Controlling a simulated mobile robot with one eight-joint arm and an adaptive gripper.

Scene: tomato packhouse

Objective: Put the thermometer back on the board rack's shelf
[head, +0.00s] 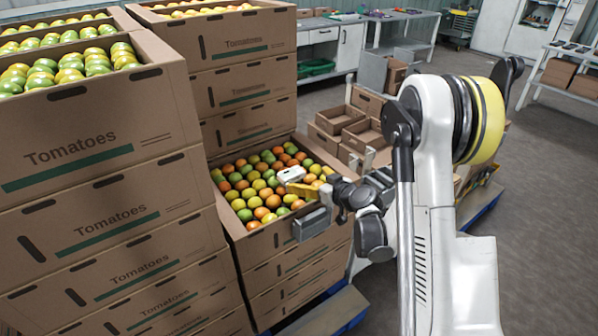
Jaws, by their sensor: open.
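A small white device with a dark mark on top (291,174), which looks like the thermometer, is over the tomatoes in the open crate at the centre. A yellow piece (302,189) shows just below it; I cannot tell whether it belongs to the device. My gripper (315,205) is open at the crate's right side, close to the device, with its grey block nearer the camera. I cannot tell whether it touches the device. The board rack and its shelf are not clearly identifiable.
The open tomato crate (238,234) tops a low stack. Taller stacks of tomato boxes (95,145) stand left and behind. Several empty cartons (338,116) lie behind my arm. A table with a lower shelf (566,92) stands far right. Grey floor (545,190) is clear at right.

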